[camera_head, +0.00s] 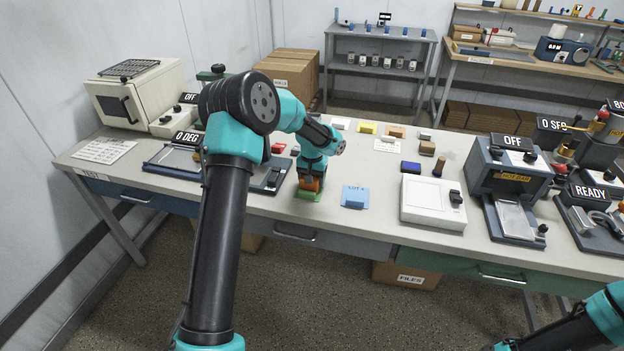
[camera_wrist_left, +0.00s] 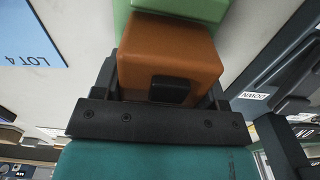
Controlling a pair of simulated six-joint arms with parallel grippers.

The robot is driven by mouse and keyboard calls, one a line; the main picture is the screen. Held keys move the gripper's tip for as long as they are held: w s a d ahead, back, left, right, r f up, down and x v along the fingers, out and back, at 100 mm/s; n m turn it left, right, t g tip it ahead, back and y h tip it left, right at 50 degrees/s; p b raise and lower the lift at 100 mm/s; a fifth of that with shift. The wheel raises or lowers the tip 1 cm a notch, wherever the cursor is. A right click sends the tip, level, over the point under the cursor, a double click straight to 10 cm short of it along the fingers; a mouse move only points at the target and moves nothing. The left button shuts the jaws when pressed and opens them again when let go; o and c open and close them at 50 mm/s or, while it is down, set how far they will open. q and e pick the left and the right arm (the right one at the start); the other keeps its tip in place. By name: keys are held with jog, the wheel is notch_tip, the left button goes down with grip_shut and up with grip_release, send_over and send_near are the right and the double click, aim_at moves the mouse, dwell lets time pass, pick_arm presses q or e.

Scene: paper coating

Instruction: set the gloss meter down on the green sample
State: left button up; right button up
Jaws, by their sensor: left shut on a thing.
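My left gripper (camera_head: 313,174) points down near the front edge of the table, shut on an orange block with a small black part, which I take to be the gloss meter (camera_head: 311,184). The wrist view shows the orange block (camera_wrist_left: 170,58) between the dark fingers (camera_wrist_left: 165,85). A green piece, which I take to be the green sample (camera_head: 307,195), is directly below it in the head view. In the wrist view the green piece (camera_wrist_left: 180,8) lies right against the block's far end; whether they touch is unclear. My right gripper is out of view.
A blue card marked LOT 4 (camera_head: 355,197) lies just right of the green piece; it also shows in the wrist view (camera_wrist_left: 28,38). A dark device (camera_head: 268,178) stands close to the left. A white box (camera_head: 432,203) sits further right.

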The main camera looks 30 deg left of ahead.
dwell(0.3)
pick_arm(q)
jog(key=o, duration=1.3)
jog(key=shift+f, duration=0.1)
notch_tip(320, 180, up, 18)
jog(key=shift+f, duration=0.25)
jog(key=shift+d, duration=0.1)
